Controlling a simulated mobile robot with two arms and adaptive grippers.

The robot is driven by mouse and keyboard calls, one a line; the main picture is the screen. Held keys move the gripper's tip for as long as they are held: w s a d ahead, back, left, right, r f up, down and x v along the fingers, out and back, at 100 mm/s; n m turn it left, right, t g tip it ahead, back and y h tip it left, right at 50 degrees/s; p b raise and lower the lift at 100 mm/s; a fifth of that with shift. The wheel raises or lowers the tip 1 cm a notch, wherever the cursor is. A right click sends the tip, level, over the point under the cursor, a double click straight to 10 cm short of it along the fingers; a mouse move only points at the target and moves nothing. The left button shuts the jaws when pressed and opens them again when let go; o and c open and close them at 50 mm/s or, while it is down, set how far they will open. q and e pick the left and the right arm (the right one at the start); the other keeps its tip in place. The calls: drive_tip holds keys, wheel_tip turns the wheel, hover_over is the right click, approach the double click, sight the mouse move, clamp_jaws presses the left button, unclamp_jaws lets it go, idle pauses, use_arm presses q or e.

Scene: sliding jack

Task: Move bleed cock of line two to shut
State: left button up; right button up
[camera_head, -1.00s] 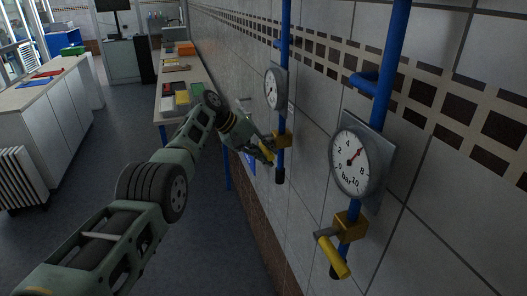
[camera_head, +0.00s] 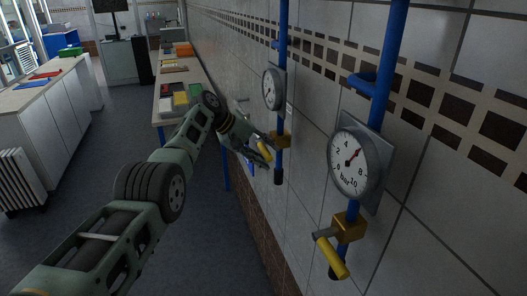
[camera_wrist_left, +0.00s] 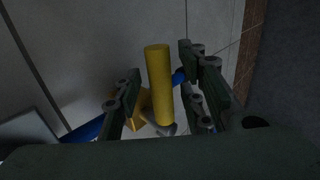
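Two bleed cocks with yellow handles sit on blue pipes along the tiled wall. No line number is readable. The farther cock has a brass body (camera_head: 281,140) and a yellow handle (camera_head: 264,151) slanting down. My left gripper (camera_head: 257,150) is at this farther handle. In the left wrist view the yellow handle (camera_wrist_left: 160,85) stands between the two fingers of my left gripper (camera_wrist_left: 163,88), with gaps on both sides, so the fingers are open around it. The nearer cock (camera_head: 348,228) has its yellow handle (camera_head: 331,257) slanting down and nothing touches it. My right gripper is not in view.
A round gauge (camera_head: 271,88) is above the farther cock, and a larger gauge (camera_head: 353,162) above the nearer one. A bench (camera_head: 190,75) with coloured boxes stands beyond my arm by the wall.

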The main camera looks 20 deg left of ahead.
use_arm(q)
drive_tip(key=shift+s+a+r, duration=0.2)
drive_tip(key=shift+a+r, duration=0.3)
drive_tip(key=v, duration=1)
drive_tip(key=shift+r, duration=0.25)
drive_tip(key=shift+s+a, duration=0.1)
drive_tip(key=shift+s, duration=0.05)
